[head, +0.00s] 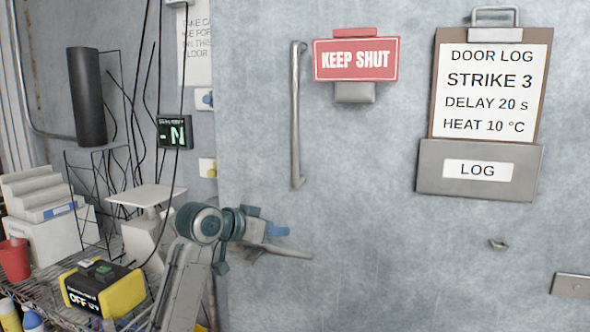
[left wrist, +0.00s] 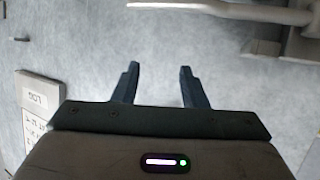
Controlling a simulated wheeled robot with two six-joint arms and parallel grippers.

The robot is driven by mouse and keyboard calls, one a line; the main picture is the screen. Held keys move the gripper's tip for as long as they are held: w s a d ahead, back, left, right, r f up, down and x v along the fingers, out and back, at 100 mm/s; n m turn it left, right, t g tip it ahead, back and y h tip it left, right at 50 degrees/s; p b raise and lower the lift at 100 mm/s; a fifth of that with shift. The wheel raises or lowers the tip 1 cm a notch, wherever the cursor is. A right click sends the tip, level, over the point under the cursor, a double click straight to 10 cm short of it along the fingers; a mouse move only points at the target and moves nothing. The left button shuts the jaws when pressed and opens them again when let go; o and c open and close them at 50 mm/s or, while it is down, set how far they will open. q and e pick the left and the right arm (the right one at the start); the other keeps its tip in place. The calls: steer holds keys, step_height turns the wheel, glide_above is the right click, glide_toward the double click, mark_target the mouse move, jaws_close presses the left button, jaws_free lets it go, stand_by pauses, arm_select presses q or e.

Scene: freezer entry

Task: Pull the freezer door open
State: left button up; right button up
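The freezer door (head: 390,250) is a mottled grey-blue panel that looks shut in the head view. A vertical bar handle (head: 296,115) is fixed near its left edge. A metal lever handle (head: 292,253) sticks out to the right, low on the door; it also shows at the top of the left wrist view (left wrist: 225,10). My left gripper (head: 280,231) is in front of the door, just above the lever and below the bar. In the left wrist view its two dark fingers (left wrist: 159,70) are apart with nothing between them. My right gripper is not in view.
A red KEEP SHUT sign (head: 355,60) and a DOOR LOG clipboard (head: 489,90) above a LOG box (head: 480,187) are on the door. At left a wire shelf (head: 60,312) holds a yellow-black box (head: 103,288), a red cup (head: 14,260) and bottles. The air right of the gripper is free.

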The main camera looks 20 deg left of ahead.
arm_select(q)
step_height(320, 180, up, 32)
steer(key=s+a+m+t+h, duration=0.2)
steer(key=a+m+t+h, duration=0.1)
steer(key=h, duration=0.1)
steer(key=p+x, duration=0.4)
steer(key=x, duration=0.7)
steer(key=shift+s+d+f, duration=0.25)
steer(key=shift+d+f, duration=0.05)
steer(key=shift+f, duration=0.05)
jaws_close()
